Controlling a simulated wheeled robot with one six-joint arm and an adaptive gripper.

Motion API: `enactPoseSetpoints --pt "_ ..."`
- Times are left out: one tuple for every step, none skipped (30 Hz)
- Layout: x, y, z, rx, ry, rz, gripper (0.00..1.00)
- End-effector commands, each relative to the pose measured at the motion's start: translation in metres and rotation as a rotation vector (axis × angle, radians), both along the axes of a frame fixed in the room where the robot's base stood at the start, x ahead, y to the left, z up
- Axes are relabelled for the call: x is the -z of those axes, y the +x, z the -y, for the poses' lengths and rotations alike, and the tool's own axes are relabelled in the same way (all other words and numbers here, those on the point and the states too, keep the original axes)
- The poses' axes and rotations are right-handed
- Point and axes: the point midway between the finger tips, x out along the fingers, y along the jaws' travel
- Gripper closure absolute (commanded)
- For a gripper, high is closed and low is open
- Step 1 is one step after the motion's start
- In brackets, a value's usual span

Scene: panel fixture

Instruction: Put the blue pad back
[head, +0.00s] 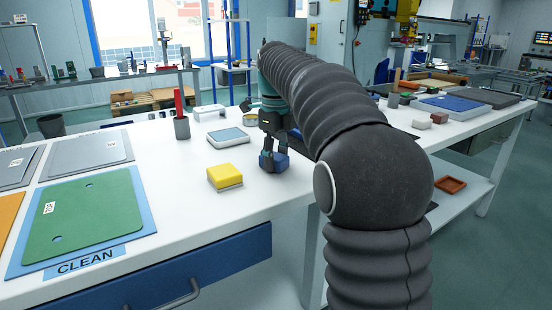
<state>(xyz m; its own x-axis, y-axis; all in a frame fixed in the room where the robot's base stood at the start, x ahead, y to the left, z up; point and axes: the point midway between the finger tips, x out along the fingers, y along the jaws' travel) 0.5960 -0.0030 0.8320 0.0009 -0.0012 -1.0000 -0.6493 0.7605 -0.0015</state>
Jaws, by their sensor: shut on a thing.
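My gripper (273,150) hangs down near the middle of the white table. It is shut on a small dark blue block, which I take to be the blue pad (275,165). The fingers hide part of the pad. I cannot tell whether the pad touches the table or is just above it. A yellow pad (225,176) with a pale base lies to its left and nearer. A flat pale tray with a blue-grey top (228,137) lies to its left and farther back.
A dark cup (181,128) holding a red stick stands at the back. A green plate (85,214) lies on a blue sheet marked CLEAN (86,262), with grey plates behind. My arm hides the table's right part. Bare tabletop lies between the plates and the yellow pad.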

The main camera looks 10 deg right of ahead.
Motion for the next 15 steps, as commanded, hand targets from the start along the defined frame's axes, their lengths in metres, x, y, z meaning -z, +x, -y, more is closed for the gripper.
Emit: enactPoseSetpoints --pt "-0.0004 -0.0001 0.0001 0.000 0.000 0.000 0.87" --pt "-0.0004 -0.0001 0.0001 0.000 0.000 0.000 0.87" --pt "-0.0002 -0.0001 0.0001 0.000 0.000 0.000 0.87" --pt "0.0003 -0.0001 0.0001 0.000 0.000 0.000 0.87" --pt "0.0011 -0.0001 0.0001 0.000 0.000 0.000 0.87" --pt "0.0022 -0.0001 0.0001 0.000 0.000 0.000 0.87" --pt "0.0030 -0.0001 0.0001 0.000 0.000 0.000 0.87" --pt "0.0026 -0.0001 0.0001 0.000 0.000 0.000 0.49" --pt "0.0024 -0.0001 0.0001 0.000 0.000 0.000 0.39" --pt "0.0024 -0.0001 0.0001 0.000 0.000 0.000 0.32" --pt "0.0024 -0.0001 0.0001 0.000 0.000 0.000 0.29" --pt "0.0024 -0.0001 0.0001 0.000 0.000 0.000 0.29" --pt "0.0024 -0.0001 0.0001 0.000 0.000 0.000 0.29" --pt "0.0024 -0.0001 0.0001 0.000 0.000 0.000 0.29" --pt "0.0024 -0.0001 0.0001 0.000 0.000 0.000 0.29"
